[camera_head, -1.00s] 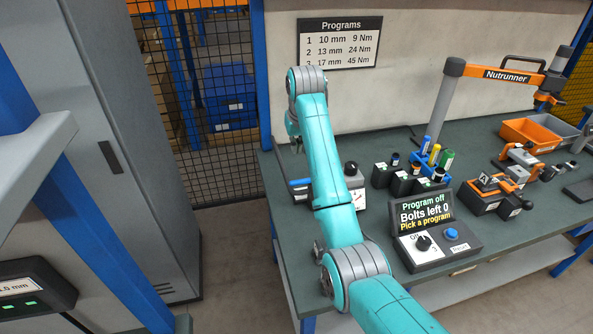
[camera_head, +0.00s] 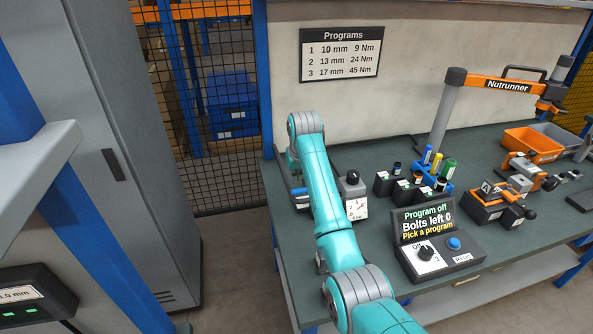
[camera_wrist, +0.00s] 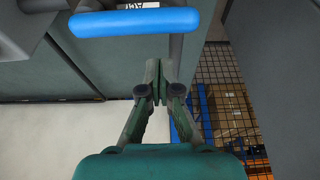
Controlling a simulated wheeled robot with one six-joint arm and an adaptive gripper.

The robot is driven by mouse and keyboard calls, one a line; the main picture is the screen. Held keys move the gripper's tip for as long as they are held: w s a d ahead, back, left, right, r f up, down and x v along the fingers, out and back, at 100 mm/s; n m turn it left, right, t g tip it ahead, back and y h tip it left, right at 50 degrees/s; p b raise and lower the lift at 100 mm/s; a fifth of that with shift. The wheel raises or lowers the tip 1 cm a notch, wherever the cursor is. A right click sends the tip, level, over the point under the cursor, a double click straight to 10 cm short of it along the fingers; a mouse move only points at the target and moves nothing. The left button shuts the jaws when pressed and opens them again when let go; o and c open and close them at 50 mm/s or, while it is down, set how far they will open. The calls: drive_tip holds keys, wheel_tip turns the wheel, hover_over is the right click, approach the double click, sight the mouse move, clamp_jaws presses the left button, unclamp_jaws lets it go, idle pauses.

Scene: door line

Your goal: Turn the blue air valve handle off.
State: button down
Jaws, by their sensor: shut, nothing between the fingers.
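The blue valve handle (camera_wrist: 135,22) fills the top of the wrist view as a rounded bar lying roughly across the picture. A grey stem or pipe (camera_wrist: 175,47) shows beneath its right end. My gripper (camera_wrist: 158,68) is shut and empty, its fingertips just short of the handle in the picture; a gap shows between them. In the head view a small blue part (camera_head: 298,191), seemingly the handle, shows left of my arm at the bench's left end. My arm hides the gripper and much of the valve there.
A grey unit with a dial (camera_head: 356,208) and black knob stands just right of my arm. The program box (camera_head: 440,255) reads "Program off, Bolts left 0". Sockets (camera_head: 405,190) and the nutrunner arm (camera_head: 500,84) are farther right. Mesh fence (camera_head: 225,180) lies beyond the bench's left edge.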

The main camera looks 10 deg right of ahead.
drive_tip(key=shift+s, duration=1.55)
